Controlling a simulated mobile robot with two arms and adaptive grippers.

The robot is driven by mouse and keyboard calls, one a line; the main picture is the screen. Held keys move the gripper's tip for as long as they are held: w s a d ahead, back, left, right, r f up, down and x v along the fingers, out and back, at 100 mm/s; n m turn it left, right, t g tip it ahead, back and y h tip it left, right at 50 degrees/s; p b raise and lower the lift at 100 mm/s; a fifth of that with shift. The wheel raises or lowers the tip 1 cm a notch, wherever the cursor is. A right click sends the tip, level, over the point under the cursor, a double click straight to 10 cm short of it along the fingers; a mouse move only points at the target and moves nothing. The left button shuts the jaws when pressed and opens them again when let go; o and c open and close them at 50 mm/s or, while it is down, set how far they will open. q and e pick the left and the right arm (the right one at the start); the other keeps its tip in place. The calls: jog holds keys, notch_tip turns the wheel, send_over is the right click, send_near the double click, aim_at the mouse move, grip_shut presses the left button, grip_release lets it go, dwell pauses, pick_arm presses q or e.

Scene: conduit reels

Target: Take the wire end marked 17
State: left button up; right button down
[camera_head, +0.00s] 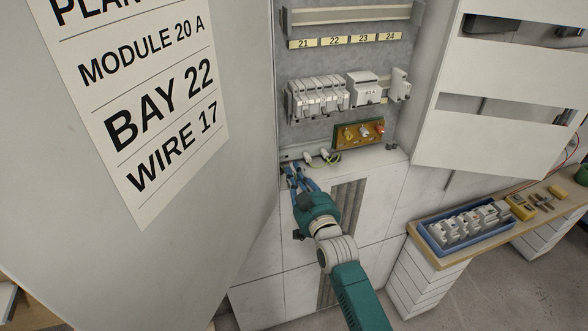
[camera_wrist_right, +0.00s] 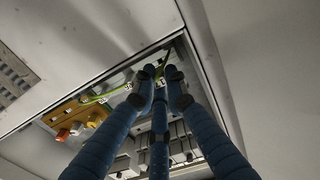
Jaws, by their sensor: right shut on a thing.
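My right gripper (camera_head: 290,169) reaches into the bottom left of the open cabinet; its blue fingers are closed together. In the right wrist view the fingertips (camera_wrist_right: 160,74) meet on a thin wire end (camera_wrist_right: 166,60), dark and greenish. The fingers hide most of it, and I cannot read its number. Other wire ends with pale tags (camera_head: 309,155) stand just right of the gripper. A green-yellow wire (camera_wrist_right: 100,98) also shows in the right wrist view. A sheet (camera_head: 160,100) on the left reads "BAY 22, WIRE 17". My left gripper is not in view.
A board with coloured terminals (camera_head: 358,134) sits above right of the gripper. Cabinet doors stand open on both sides. A bench (camera_head: 470,245) at right holds a blue tray (camera_head: 436,246) of modules.

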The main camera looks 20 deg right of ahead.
aim_at(295, 172)
jog(key=shift+s+p, duration=1.1)
jog(key=shift+s, duration=1.15)
